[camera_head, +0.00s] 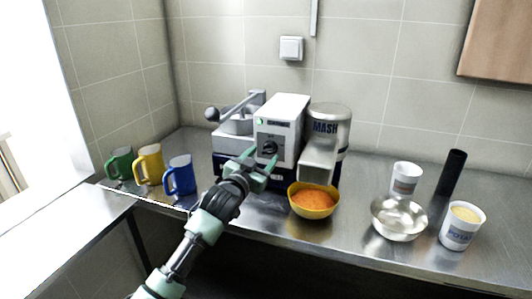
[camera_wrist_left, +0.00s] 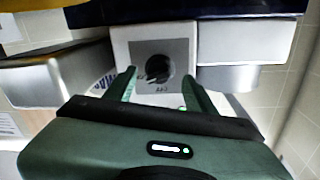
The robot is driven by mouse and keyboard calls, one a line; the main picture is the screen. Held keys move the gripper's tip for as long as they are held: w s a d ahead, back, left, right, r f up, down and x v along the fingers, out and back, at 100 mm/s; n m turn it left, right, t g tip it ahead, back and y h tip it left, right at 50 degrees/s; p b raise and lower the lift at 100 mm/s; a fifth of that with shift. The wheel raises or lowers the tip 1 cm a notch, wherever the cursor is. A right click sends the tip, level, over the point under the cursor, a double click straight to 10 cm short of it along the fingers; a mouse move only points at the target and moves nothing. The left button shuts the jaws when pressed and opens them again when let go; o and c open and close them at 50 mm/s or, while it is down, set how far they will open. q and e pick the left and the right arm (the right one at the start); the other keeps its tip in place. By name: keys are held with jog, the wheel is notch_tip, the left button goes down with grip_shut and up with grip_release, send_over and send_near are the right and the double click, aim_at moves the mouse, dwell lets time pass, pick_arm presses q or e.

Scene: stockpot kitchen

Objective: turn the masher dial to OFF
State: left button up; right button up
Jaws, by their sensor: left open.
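The masher's white housing (camera_head: 288,108) stands at the back of the counter, beside a metal canister marked MASH (camera_head: 326,124). A black round dial (camera_head: 269,148) sits on a grey plate on its front. The dial also shows in the left wrist view (camera_wrist_left: 158,69), where the picture is upside down; its pointer setting is too dark to read. My left gripper (camera_head: 256,166) is open in front of the dial. In the wrist view its two green fingers lie to either side of the dial; I cannot tell whether they touch it. My right gripper is not in view.
An orange-filled yellow bowl (camera_head: 314,202) stands under the masher's spout, right of my gripper. Green (camera_head: 120,163), yellow (camera_head: 150,164) and blue (camera_head: 180,176) mugs stand left. A metal bowl (camera_head: 399,222), white cups (camera_head: 462,226) and a black cylinder (camera_head: 452,173) stand right.

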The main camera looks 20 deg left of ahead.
aim_at(266, 153)
pick_arm(q)
jog(key=shift+w+d, duration=0.15)
jog(key=shift+w, duration=1.35)
grip_shut()
